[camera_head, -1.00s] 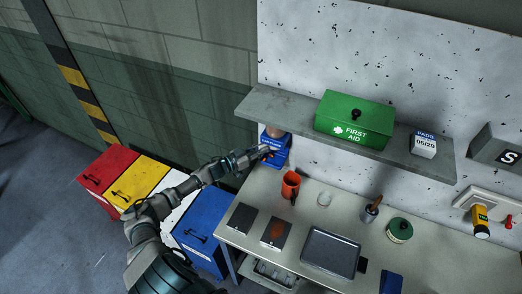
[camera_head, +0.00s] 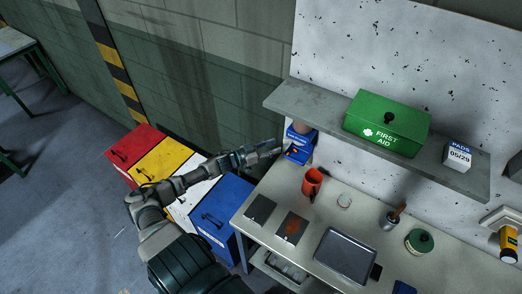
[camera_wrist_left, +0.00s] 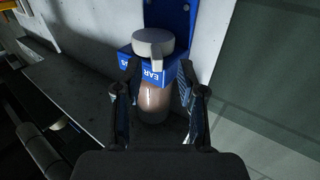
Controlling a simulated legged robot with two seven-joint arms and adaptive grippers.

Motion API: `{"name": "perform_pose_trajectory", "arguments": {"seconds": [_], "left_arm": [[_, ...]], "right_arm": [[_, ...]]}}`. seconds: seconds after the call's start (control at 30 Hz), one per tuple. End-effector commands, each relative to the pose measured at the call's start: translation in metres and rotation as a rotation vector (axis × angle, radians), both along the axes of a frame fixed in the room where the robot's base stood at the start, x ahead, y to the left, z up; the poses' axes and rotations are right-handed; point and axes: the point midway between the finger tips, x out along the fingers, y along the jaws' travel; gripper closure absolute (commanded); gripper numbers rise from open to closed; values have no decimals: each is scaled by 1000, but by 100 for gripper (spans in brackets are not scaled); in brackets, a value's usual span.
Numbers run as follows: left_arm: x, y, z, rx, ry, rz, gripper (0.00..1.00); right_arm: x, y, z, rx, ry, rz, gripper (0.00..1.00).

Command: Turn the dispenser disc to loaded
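The blue dispenser (camera_head: 299,146) is mounted at the wall below the left end of the shelf. In the left wrist view it appears upside down, with a blue body (camera_wrist_left: 150,71) lettered "EAR" and a clear, brownish jar (camera_wrist_left: 154,102). A round grey-white disc (camera_wrist_left: 153,42) with a raised bar is on its front; I cannot read its setting. My left gripper (camera_head: 280,149) is just left of the dispenser. In the wrist view its fingers (camera_wrist_left: 157,100) are spread, with the dispenser seen between them; contact is not clear. My right gripper is not in view.
The shelf (camera_head: 370,135) carries a green first-aid box (camera_head: 387,123) and a pads box (camera_head: 458,155). The bench (camera_head: 320,215) below holds an orange cup (camera_head: 312,183), dark plates and a tray (camera_head: 346,256). Red, yellow, white and blue bins (camera_head: 220,207) stand under my left arm.

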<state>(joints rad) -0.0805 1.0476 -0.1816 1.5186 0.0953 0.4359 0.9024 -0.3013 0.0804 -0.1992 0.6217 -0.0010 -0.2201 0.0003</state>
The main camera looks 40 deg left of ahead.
Motion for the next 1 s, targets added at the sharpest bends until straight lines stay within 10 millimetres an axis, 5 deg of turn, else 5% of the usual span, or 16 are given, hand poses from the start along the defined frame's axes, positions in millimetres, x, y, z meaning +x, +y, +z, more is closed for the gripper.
{"name": "perform_pose_trajectory", "arguments": {"seconds": [0.4,1.0], "left_arm": [[-50,22,-1,1,2,1,60],[-53,25,-1,-1,-1,1,60]], "right_arm": [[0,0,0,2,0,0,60],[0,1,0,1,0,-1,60]]}}
